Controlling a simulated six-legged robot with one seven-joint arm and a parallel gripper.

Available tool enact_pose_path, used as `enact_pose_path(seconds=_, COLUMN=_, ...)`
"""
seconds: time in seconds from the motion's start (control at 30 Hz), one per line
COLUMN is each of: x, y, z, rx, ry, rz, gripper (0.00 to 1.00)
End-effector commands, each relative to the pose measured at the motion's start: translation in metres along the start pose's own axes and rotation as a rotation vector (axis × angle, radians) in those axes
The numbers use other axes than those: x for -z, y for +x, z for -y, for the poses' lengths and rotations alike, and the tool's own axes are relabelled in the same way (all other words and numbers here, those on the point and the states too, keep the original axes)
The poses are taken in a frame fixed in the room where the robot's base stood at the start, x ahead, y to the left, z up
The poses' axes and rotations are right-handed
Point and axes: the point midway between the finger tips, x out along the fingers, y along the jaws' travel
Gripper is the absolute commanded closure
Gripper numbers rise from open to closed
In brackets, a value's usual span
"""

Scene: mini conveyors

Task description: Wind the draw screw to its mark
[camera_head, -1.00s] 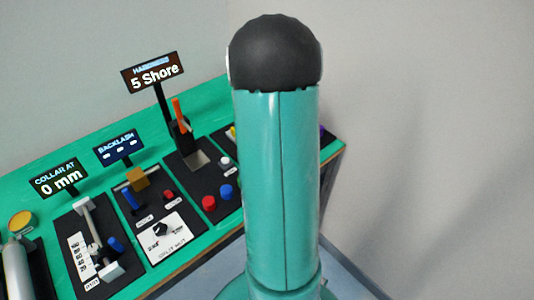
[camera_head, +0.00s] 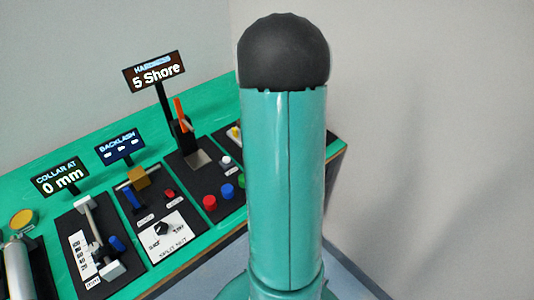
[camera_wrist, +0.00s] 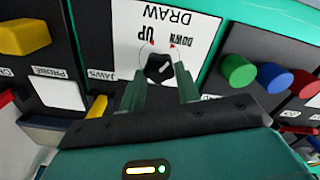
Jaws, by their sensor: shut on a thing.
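The draw knob (camera_wrist: 159,68) is a small black knob with a light pointer line. It sits on a white plate marked DRAW, UP and DOWN, with red marks, in the wrist view. My gripper (camera_wrist: 162,72) has its two green fingers shut on the knob, one on each side. In the head view the collar display (camera_head: 60,178) reads 0 mm. Below it a collar scale panel (camera_head: 80,262) carries numbers, a grey rod and a blue knob. In the head view my arm blocks the middle, and the draw knob and my gripper do not show.
Close right of the knob in the wrist view are a green button (camera_wrist: 238,74), a blue one (camera_wrist: 272,80) and a red one (camera_wrist: 303,85). A yellow block (camera_wrist: 25,37) is at left. The head view shows a split nut dial (camera_head: 162,228) and a hardness display (camera_head: 155,72) reading 5 Shore.

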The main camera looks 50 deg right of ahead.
Motion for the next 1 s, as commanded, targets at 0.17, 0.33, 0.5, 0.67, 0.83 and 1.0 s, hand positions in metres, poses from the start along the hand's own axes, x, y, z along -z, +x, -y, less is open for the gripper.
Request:
enact_pose_path(seconds=0.17, x=0.0001, y=-0.0008, z=-0.0004, rx=-0.002, ry=-0.027, rz=-0.001, gripper=0.90)
enact_pose_path(seconds=0.33, x=0.0002, y=-0.0008, z=-0.0003, rx=-0.002, ry=-0.032, rz=-0.001, gripper=0.90)
enact_pose_path(seconds=0.5, x=0.0002, y=-0.0007, z=-0.0004, rx=-0.002, ry=-0.032, rz=0.000, gripper=0.90)
enact_pose_path(seconds=0.67, x=0.0002, y=-0.0006, z=-0.0003, rx=-0.002, ry=-0.031, rz=0.000, gripper=0.46)
enact_pose_path(seconds=0.83, x=0.0001, y=-0.0003, z=-0.0001, rx=-0.001, ry=-0.031, rz=0.000, gripper=0.46)
enact_pose_path(seconds=1.0, x=0.0002, y=-0.0033, z=-0.0003, rx=-0.002, ry=-0.030, rz=-0.001, gripper=0.46)
